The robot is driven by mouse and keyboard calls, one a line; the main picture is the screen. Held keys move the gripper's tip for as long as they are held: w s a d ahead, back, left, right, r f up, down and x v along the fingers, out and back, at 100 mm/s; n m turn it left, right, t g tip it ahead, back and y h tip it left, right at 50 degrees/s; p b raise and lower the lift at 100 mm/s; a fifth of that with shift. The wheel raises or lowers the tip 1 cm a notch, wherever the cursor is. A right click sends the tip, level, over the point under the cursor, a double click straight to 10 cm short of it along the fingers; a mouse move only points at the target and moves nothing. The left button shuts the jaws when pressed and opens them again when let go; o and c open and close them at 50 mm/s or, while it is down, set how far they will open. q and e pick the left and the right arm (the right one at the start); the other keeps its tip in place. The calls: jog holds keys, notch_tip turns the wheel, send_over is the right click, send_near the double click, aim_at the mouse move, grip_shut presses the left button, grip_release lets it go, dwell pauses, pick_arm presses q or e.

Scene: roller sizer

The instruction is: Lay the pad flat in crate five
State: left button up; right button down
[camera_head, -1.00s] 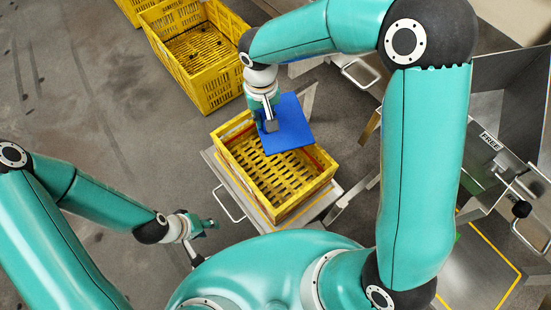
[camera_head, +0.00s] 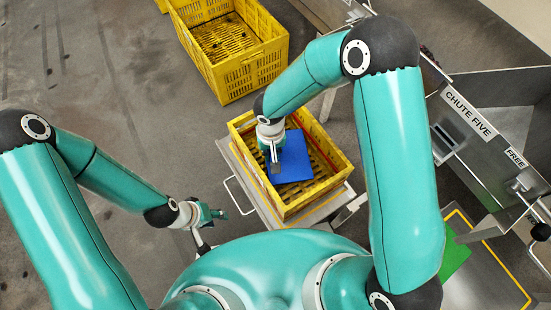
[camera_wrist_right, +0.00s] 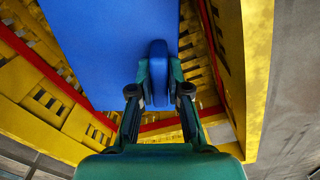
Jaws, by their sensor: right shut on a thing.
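The blue pad (camera_head: 294,158) is inside the outline of the yellow crate (camera_head: 325,196) in the head view. My right gripper (camera_head: 274,163) is shut on one edge of it. In the right wrist view, the pad (camera_wrist_right: 108,45) stretches away from my right gripper (camera_wrist_right: 159,92), with the crate's yellow wall (camera_wrist_right: 258,65) and slotted sides around it. I cannot tell whether the pad touches the crate floor. My left gripper (camera_head: 212,213) is away to the left of the crate, over the floor, seemingly empty; its finger gap is unclear.
The crate stands on a metal stand (camera_head: 240,176) with a side handle. A larger yellow crate (camera_head: 243,73) stands behind. At right are a metal chute labelled CHUTE FIVE (camera_head: 468,113) and a green panel (camera_head: 455,257). Floor at left is clear.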

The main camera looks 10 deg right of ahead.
jog(key=shift+f+b, duration=0.65)
jog(key=shift+f, duration=1.55)
jog(key=shift+f, duration=0.15)
jog(key=c, duration=1.1)
grip_release()
jog(key=shift+c, duration=0.2)
jog(key=shift+r, duration=0.4)
notch_tip(320, 180, up, 12)
jog(key=p, duration=0.3)
jog(key=shift+f+p, duration=0.25)
jog(key=shift+p, duration=0.05)
